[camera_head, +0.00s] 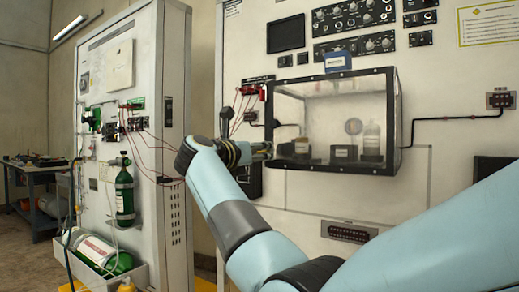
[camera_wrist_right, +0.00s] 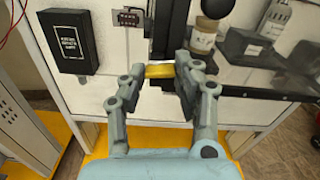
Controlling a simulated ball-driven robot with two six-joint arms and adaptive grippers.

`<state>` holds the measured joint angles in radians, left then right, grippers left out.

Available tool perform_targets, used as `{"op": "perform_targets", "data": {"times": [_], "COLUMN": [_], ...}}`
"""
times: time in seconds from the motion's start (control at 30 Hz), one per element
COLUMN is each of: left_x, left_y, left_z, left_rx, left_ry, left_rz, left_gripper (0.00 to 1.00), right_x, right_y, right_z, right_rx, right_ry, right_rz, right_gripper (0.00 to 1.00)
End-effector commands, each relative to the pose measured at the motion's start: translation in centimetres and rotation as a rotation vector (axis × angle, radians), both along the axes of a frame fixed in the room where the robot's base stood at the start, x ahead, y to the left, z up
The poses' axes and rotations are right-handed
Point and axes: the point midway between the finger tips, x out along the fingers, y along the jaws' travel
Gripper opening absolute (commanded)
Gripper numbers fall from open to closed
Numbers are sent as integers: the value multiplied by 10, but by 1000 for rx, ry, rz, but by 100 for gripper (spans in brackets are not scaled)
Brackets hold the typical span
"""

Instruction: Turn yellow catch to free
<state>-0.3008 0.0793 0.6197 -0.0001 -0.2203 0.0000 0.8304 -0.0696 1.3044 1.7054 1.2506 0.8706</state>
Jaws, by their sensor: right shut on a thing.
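The yellow catch (camera_wrist_right: 160,71) is a small yellow bar at the edge of the clear black-framed box (camera_head: 398,112). It lies between the fingertips of my right gripper (camera_wrist_right: 163,75), which is shut on it. In the head view my right gripper (camera_head: 262,151) is at the lower left edge of the box, and the catch cannot be made out there. The box's front looks closed. Inside it are a round gauge, a jar (camera_wrist_right: 202,32) and dark blocks. My left gripper is not in view.
A black labelled box (camera_wrist_right: 69,42) is on the panel left of the gripper in the wrist view. A white cabinet with a green cylinder (camera_head: 124,192) stands to the left. A black pipe (camera_head: 452,118) runs right of the clear box. A workbench (camera_head: 40,170) is far left.

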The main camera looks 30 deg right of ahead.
Motion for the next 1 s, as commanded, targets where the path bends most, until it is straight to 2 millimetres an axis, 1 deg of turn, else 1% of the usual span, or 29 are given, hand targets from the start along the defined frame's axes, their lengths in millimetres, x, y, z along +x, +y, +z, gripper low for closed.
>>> {"op": "perform_targets", "data": {"times": [0.03,0.5,1.0], "left_x": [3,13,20], "left_y": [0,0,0], "left_z": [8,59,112], "left_rx": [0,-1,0], "left_ry": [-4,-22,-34], "left_rz": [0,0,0], "left_gripper": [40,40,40], "right_x": [0,0,2], "right_y": [0,0,1], "right_z": [4,7,8], "right_rx": [-14,-182,-363], "right_ry": [33,439,877], "right_rz": [0,0,2], "right_gripper": [0,0,0]}}
